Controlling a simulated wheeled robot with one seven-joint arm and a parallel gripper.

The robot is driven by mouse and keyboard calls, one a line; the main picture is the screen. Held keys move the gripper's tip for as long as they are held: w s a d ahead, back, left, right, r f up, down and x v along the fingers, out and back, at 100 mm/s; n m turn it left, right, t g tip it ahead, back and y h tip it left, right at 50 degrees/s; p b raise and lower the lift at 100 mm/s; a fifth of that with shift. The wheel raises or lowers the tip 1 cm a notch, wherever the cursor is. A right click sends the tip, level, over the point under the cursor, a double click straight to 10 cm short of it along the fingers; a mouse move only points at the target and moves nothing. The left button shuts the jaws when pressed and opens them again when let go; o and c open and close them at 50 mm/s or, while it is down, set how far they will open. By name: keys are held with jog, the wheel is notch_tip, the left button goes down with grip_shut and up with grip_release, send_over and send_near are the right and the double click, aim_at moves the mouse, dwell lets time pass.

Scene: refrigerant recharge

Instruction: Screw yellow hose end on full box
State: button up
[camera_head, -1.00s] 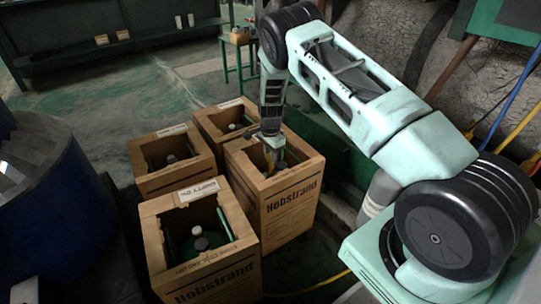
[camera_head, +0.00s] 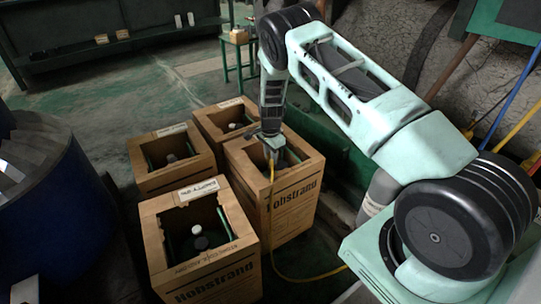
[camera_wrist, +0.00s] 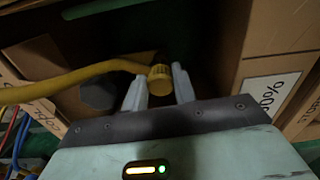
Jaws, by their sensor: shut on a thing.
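My gripper (camera_head: 272,146) is at the open top of the right-hand cardboard box (camera_head: 292,203), marked Hobstrand. In the wrist view its two pale fingers (camera_wrist: 159,80) are closed around the yellow hose end (camera_wrist: 161,86). The yellow hose (camera_wrist: 70,76) runs left from the end in that view. In the head view the hose (camera_head: 271,195) hangs down the box's front and curves right along the floor. The wrist view shows a dark box interior beyond the fingers. Whether the hose end touches a valve is hidden.
Three other open boxes stand close by: the front one (camera_head: 208,272), the left one (camera_head: 150,184) and the back one (camera_head: 213,142). Dark or grey cylinder tops show inside them. A blue drum (camera_head: 60,215) stands at the left. The floor behind the boxes is fairly clear.

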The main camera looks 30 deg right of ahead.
jog(key=shift+f+b, duration=0.4)
jog(key=shift+f, duration=0.4)
dwell(0.4)
jog(key=m, duration=0.3)
jog(key=shift+m+p, duration=0.3)
jog(key=shift+p, duration=0.05)
jog(key=m, duration=0.2)
jog(key=shift+m, duration=0.8)
jog(key=m, duration=0.3)
jog(key=shift+m+p, duration=0.3)
jog(key=shift+p, duration=0.1)
